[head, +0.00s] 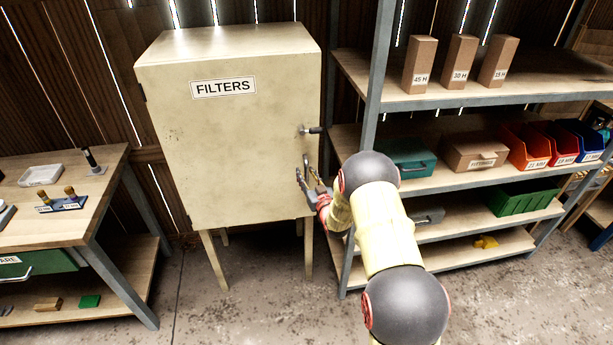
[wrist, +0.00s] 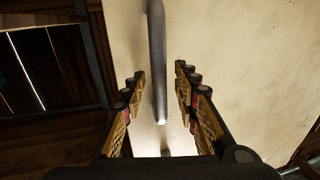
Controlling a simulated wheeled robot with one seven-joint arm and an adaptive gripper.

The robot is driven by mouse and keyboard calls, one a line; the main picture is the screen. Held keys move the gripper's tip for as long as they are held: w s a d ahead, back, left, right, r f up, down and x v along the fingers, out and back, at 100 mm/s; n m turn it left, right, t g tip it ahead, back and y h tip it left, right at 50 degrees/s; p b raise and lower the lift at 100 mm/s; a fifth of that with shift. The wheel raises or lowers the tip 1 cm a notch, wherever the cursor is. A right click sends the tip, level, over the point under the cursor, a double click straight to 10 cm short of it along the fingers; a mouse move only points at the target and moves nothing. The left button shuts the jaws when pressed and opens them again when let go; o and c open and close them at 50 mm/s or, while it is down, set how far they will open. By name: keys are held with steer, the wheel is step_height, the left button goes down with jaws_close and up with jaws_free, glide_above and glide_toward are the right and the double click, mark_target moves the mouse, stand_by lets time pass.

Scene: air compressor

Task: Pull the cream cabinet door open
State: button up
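The cream cabinet door (head: 235,130) carries a FILTERS label and looks shut, flush with the cabinet. Its dark lever handle (head: 312,130) is near the door's right edge. My gripper (head: 308,172) is open in front of the door's lower right part, a little below the handle in the head view. In the wrist view the grey handle bar (wrist: 157,60) runs down between the two fingers of my gripper (wrist: 161,85), with a gap on both sides. Neither finger visibly touches it. I cannot tell the depth between fingertips and handle.
A metal shelf rack (head: 372,100) with boxes and coloured bins stands close on the right. A wooden workbench (head: 95,205) stands on the left. Concrete floor (head: 235,310) is clear in front of the cabinet.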

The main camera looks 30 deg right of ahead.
steer(key=c, duration=0.7)
jaws_close()
